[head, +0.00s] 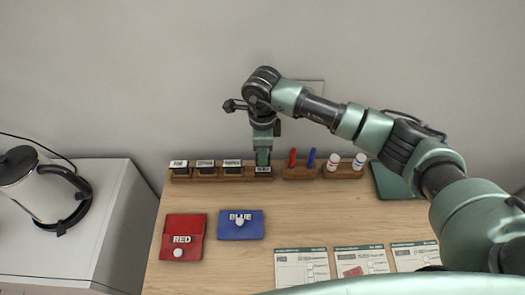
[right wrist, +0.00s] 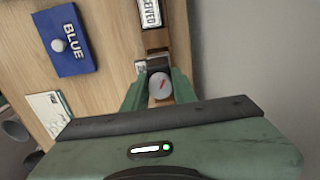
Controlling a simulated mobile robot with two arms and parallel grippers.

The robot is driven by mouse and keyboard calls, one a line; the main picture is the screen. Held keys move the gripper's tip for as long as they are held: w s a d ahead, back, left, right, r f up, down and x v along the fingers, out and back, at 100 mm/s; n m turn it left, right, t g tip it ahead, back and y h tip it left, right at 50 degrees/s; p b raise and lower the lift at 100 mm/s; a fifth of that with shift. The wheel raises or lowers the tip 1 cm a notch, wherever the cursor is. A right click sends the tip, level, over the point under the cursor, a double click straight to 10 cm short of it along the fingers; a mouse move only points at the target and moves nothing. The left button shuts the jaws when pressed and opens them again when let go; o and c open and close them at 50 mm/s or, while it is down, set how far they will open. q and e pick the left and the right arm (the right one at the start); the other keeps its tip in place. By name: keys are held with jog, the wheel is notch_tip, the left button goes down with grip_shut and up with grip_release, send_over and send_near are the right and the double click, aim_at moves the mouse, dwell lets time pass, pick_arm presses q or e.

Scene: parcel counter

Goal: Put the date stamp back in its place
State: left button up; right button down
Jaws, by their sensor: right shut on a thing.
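My right gripper (head: 263,160) points down at the right end of the wooden stamp rack (head: 220,174). It is shut on the date stamp, whose pale round top with a red mark (right wrist: 160,86) shows between the fingers in the right wrist view. A labelled block (head: 263,170) shows just below the fingers, at the rack's fourth place. The stamp's lower part is hidden, so I cannot tell whether it rests in the slot. Three other labelled stamps (head: 205,167) stand in the places to the left. My left gripper is not in view.
Right of the rack are a holder with a red pen (head: 292,157) and a blue pen (head: 311,158), and two white bottles (head: 333,161). A red pouch (head: 182,238), a blue pouch (head: 236,225) and paper forms (head: 302,268) lie in front. The wall is close behind.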

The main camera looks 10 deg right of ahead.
jog(key=shift+f+b, duration=1.25)
jog(key=shift+f, duration=0.2)
jog(key=shift+f, duration=0.15)
jog(key=c, duration=1.3)
grip_release()
jog(key=shift+c, duration=0.2)
jog(key=shift+r+p, duration=1.3)
jog(key=shift+r, duration=1.3)
